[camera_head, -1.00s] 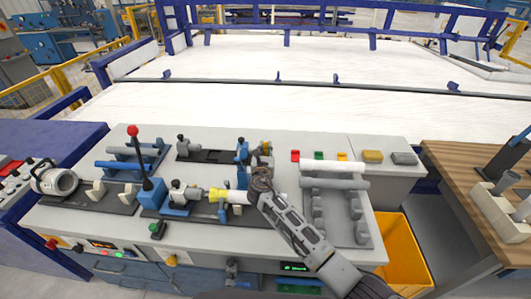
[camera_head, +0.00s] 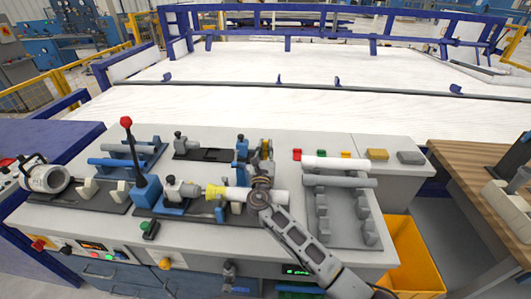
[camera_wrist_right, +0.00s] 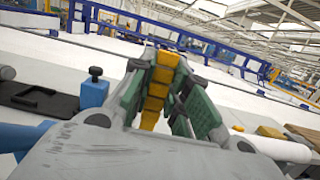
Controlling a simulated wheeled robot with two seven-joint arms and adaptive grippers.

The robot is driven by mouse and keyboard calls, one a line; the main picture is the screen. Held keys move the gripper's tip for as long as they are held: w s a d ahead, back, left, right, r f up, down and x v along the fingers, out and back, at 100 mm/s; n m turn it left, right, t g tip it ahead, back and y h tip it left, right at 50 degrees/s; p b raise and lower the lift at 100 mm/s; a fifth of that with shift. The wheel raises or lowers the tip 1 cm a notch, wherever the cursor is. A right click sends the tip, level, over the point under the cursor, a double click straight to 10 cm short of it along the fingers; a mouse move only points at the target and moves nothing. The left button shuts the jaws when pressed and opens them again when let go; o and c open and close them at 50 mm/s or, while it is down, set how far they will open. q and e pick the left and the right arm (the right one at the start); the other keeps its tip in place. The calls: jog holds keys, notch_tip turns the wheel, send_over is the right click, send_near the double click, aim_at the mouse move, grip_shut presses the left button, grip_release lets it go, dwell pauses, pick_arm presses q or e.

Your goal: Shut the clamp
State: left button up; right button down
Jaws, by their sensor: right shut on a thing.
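A blue clamp (camera_head: 241,149) stands upright at the back middle of the grey bench, with a yellow ribbed piece (camera_head: 265,146) just to its right. My right gripper (camera_head: 264,158) reaches up to this yellow piece. In the right wrist view, the green-padded fingers of my right gripper (camera_wrist_right: 160,95) are on both sides of the yellow ribbed piece (camera_wrist_right: 157,88), shut on it. A white pipe (camera_head: 240,194) with a yellow left end lies across the fixture in front; my arm covers part of it. Whether the clamp is fully closed cannot be told. My left gripper is out of view.
A lever with a red knob (camera_head: 126,122) stands up at the left. Grey racks with a white pipe (camera_head: 335,163) and a grey pipe (camera_head: 340,181) stand to the right. An orange bin (camera_head: 412,255) is at lower right. Small coloured blocks lie along the back.

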jog(key=shift+s+f+b, duration=0.15)
jog(key=shift+s+b, duration=0.1)
jog(key=shift+b, duration=0.15)
jog(key=shift+s, duration=0.1)
jog(key=shift+t+b, duration=0.3)
jog(key=c, duration=1.4)
grip_release()
jog(key=shift+o, duration=0.2)
jog(key=shift+s, duration=0.3)
jog(key=shift+v, duration=0.95)
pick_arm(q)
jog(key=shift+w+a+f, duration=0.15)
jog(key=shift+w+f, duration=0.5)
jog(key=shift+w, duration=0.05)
pick_arm(e)
jog(key=shift+s+r+v, duration=0.1)
jog(key=shift+r+v, duration=0.3)
jog(key=shift+v, duration=1.35)
jog(key=shift+s+r+v, duration=0.1)
jog(key=shift+r+v, duration=0.3)
jog(key=shift+v, duration=1.35)
jog(key=shift+s+r+v, duration=0.1)
jog(key=shift+r+v, duration=0.3)
jog(key=shift+v, duration=1.4)
